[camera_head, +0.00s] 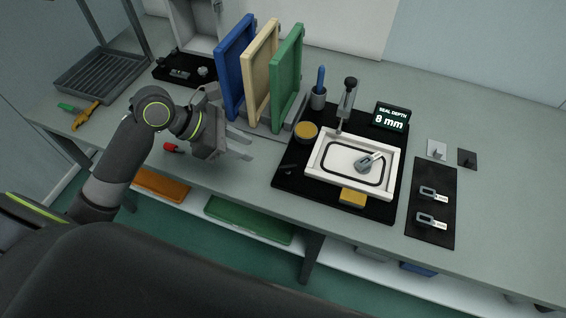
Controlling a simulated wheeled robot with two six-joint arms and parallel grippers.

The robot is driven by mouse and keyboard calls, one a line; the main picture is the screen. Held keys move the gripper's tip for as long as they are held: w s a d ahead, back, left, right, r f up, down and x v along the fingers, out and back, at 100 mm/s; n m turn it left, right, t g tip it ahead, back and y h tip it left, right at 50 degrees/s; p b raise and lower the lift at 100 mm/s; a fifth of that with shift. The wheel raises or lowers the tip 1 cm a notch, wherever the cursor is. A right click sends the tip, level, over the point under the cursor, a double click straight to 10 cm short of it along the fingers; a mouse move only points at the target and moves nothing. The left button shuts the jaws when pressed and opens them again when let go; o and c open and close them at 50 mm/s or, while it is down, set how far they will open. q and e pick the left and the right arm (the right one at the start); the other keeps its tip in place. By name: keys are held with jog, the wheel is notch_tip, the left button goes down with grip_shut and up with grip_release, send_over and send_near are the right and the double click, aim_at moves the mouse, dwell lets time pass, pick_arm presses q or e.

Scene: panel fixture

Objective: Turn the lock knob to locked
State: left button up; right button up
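No part is clearly marked as the lock knob, and its locked or unlocked position cannot be read. A small grey round part (203,71) sits on a black block (168,77) at the back left. On the black fixture board (286,181) stand an upright post with a dark top (350,84) and a round yellow-topped part (306,131). A white framed panel (393,178) lies on that board. My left gripper (247,147) is open and empty, left of the board and in front of the upright panels. My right gripper is not in view.
Blue (233,72), cream (259,65) and green (286,80) panels stand upright behind my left gripper. A sign (391,117) reads "SEAL DEPTH 8 mm". A dark mat (433,172) with small tools lies right. A red-tipped item (171,148) lies near my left arm.

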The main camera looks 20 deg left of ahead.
aim_at(288, 166)
pick_arm(q)
jog(key=b+x, duration=0.2)
jog(key=x, duration=1.1)
grip_shut()
